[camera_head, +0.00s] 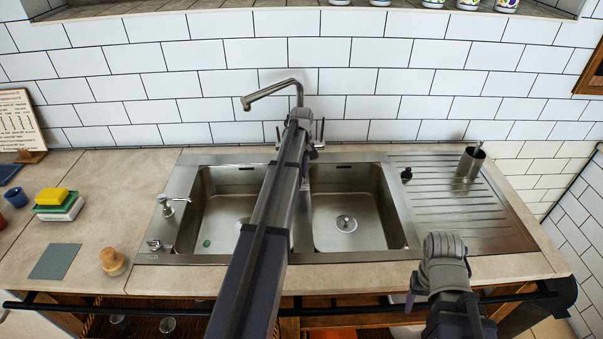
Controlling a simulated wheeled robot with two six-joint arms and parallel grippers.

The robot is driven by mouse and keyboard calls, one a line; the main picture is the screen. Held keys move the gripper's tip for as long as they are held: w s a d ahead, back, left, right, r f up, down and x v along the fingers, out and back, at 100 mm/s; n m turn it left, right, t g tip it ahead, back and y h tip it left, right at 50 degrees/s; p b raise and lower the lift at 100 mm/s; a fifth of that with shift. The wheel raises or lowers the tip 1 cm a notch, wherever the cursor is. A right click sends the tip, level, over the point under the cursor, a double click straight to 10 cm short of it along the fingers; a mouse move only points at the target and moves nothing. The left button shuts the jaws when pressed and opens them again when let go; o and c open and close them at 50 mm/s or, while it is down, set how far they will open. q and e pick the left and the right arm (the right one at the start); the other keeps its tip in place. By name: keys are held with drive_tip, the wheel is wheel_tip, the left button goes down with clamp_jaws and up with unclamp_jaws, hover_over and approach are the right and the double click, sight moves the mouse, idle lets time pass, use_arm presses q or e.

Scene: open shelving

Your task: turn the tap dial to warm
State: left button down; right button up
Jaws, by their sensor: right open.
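The metal tap (275,90) stands behind the sink, its spout bent to the left. A slim upright handle (321,132) shows to the right of its base; which part is the dial I cannot tell. My left arm reaches across the sink divider to the tap and covers its base. Its gripper is mostly hidden behind the arm, so its fingers and any contact are unclear. My right gripper (411,302) is open, low at the counter's front edge, far from the tap. It shows small and partly hidden.
A double sink (392,205) fills the middle, with a drainboard and a metal cup (470,163) at right. A soap dispenser (170,207), sponges (52,197) and a wooden-handled brush (112,262) stand at left. A front rail (350,309) runs below the counter.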

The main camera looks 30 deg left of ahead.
use_arm(q)
drive_tip(key=m, duration=0.5)
drive_tip(key=shift+m, duration=0.6)
drive_tip(key=c, duration=0.9)
unclamp_jaws()
drive_tip(key=shift+r, duration=0.15)
wheel_tip(320, 180, up, 8)
drive_tip(key=p, duration=0.8)
drive_tip(key=shift+f, duration=0.2)
